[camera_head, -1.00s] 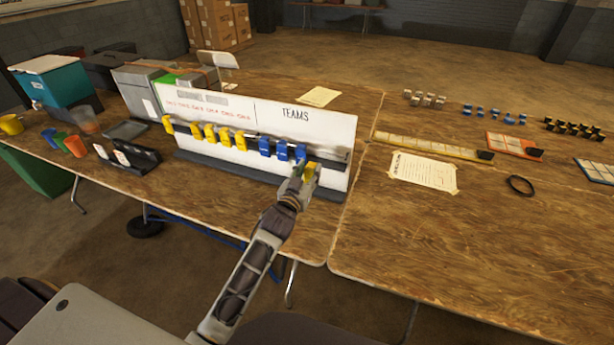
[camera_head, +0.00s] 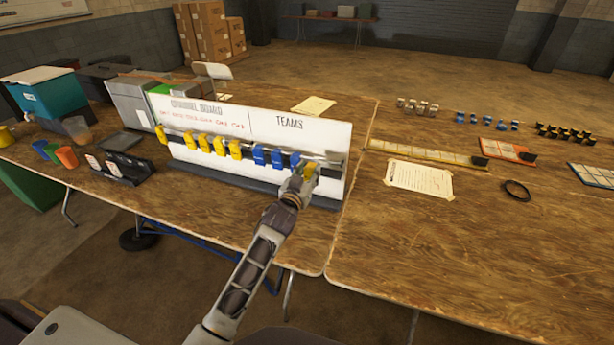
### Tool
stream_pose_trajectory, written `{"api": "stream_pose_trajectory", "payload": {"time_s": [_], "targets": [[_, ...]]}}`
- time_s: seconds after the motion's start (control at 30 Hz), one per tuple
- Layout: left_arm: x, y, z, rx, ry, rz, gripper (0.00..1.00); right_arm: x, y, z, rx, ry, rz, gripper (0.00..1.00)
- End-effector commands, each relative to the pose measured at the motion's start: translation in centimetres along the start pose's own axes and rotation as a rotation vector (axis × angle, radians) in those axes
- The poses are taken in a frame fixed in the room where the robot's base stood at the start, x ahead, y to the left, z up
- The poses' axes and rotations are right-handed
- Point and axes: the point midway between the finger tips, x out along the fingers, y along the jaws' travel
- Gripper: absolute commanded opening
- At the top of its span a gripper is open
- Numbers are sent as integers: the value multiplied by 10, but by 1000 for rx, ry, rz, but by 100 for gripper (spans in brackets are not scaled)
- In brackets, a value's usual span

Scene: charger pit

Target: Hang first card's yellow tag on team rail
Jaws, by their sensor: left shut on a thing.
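The white board (camera_head: 215,114) stands on the table with "TEAMS" printed on its right part. A rail (camera_head: 328,163) runs along its front. Several yellow tags (camera_head: 205,143) hang on the left part of the rail, and blue tags (camera_head: 277,158) hang right of them. My left gripper (camera_head: 304,174) is at the right part of the rail, shut on a yellow tag (camera_head: 309,170). The gripper partly hides the tag, and I cannot tell whether the tag touches the rail. A small black holder with cards (camera_head: 115,165) stands left of the board. My right gripper is not in view.
On the right table lie a paper sheet (camera_head: 419,178), a black ring (camera_head: 516,191), a yellow-edged strip (camera_head: 424,154) and rows of small clips (camera_head: 487,119). The right table's front is clear.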

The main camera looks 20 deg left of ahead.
Motion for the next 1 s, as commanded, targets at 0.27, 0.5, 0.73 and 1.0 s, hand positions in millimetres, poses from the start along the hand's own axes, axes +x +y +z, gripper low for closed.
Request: {"api": "stream_pose_trajectory", "payload": {"time_s": [0.27, 0.5, 0.73, 1.0], "targets": [[12, 0, 0, 0, 2, 0, 18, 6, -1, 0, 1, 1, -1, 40], [22, 0, -1, 0, 2, 0, 18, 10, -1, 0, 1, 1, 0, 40], [32, 0, -1, -1, 2, 0, 18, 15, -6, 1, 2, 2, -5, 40], [43, 0, -1, -1, 2, 0, 18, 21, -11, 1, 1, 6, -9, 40]]}}
